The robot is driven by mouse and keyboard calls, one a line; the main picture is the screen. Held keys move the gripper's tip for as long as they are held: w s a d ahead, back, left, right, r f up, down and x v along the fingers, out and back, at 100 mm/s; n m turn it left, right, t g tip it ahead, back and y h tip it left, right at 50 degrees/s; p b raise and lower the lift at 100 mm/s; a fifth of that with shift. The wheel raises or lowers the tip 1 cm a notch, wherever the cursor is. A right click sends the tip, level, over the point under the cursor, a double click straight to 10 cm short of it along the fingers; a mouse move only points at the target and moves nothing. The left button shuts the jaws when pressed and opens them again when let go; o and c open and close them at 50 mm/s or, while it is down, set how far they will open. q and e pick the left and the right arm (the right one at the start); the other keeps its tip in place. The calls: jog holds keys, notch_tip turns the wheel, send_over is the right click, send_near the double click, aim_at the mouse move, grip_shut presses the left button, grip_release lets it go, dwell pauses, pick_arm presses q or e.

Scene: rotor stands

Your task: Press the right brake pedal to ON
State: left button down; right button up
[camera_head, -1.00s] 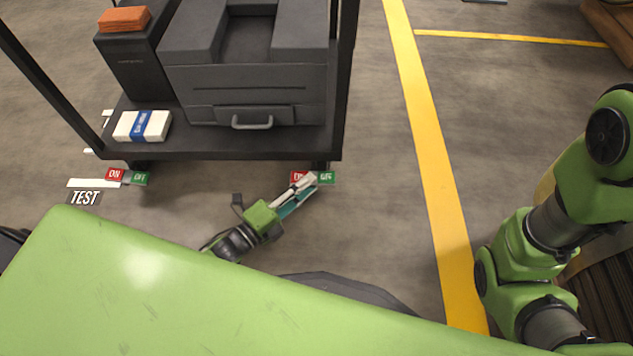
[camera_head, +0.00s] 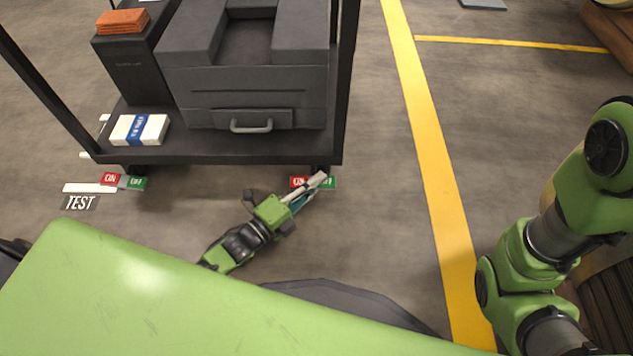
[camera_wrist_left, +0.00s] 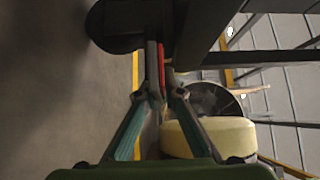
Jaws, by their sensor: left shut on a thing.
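The right brake pedal sits under the cart's front right corner, between a red ON label (camera_head: 299,182) and a green OFF label (camera_head: 328,183). My left gripper (camera_head: 318,180) reaches it from the lower left, and its fingers cover most of the pedal. In the left wrist view the fingertips (camera_wrist_left: 156,92) are closed on a thin grey and red piece (camera_wrist_left: 161,70). I take this as part of the pedal; its ON or OFF position cannot be told. My right gripper is out of view; only the right arm shows.
The dark cart (camera_head: 225,149) carries a grey machine (camera_head: 245,90), a white box (camera_head: 158,130) and an orange block (camera_head: 123,20). Another ON/OFF label pair (camera_head: 123,181) lies at its left corner. A cream wheel (camera_wrist_left: 215,137) is close to the fingers.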

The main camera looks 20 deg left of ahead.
pick_arm(q)
jog(key=shift+f+n+t+b, duration=0.25)
jog(key=shift+n+t+b, duration=0.4)
jog(key=shift+b, duration=0.25)
jog(key=shift+a+r+n+h, duration=0.15)
jog(key=shift+r+n+h, duration=0.15)
jog(key=shift+n, duration=0.15)
jog(key=c, duration=2.2)
grip_release()
jog(key=shift+o, duration=0.2)
jog(key=v, duration=1.2)
jog(key=shift+f, duration=0.15)
